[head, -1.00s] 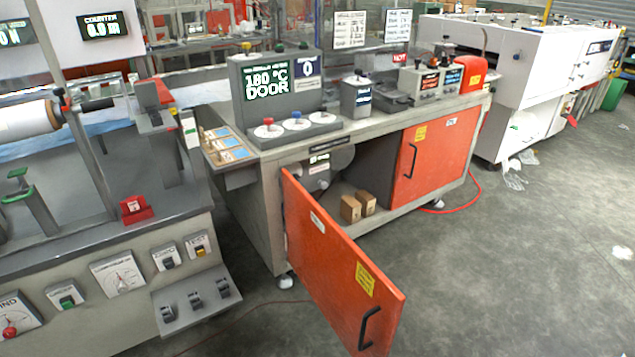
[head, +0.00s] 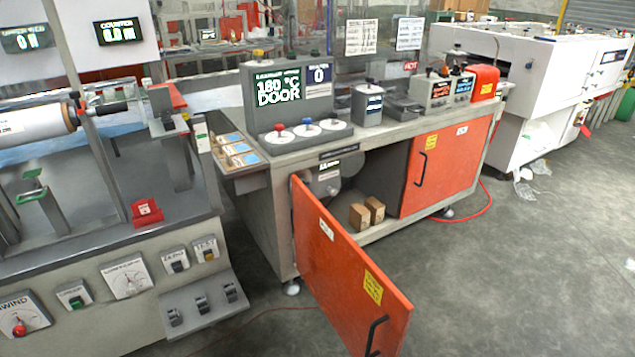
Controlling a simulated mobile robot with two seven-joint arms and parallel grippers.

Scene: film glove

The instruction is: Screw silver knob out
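A small pale, silvery knob-like part (head: 333,190) shows inside the open cabinet under the grey bench, just behind the top edge of the orange door. It is too small to tell its shape or whether it is the silver knob. A grey rounded part (head: 350,166) lies beside it, and a small lit display (head: 329,166) sits above it. The open orange door (head: 345,270) swings out toward me and hides the lower left of the cabinet. Neither of my grippers is in view.
Two brown blocks (head: 367,213) stand on the cabinet floor. A second orange door (head: 447,168) is shut. The control box (head: 290,92) on the bench reads 180 °C DOOR. A winding machine (head: 105,260) stands at left. The floor (head: 520,270) at right is clear apart from scraps.

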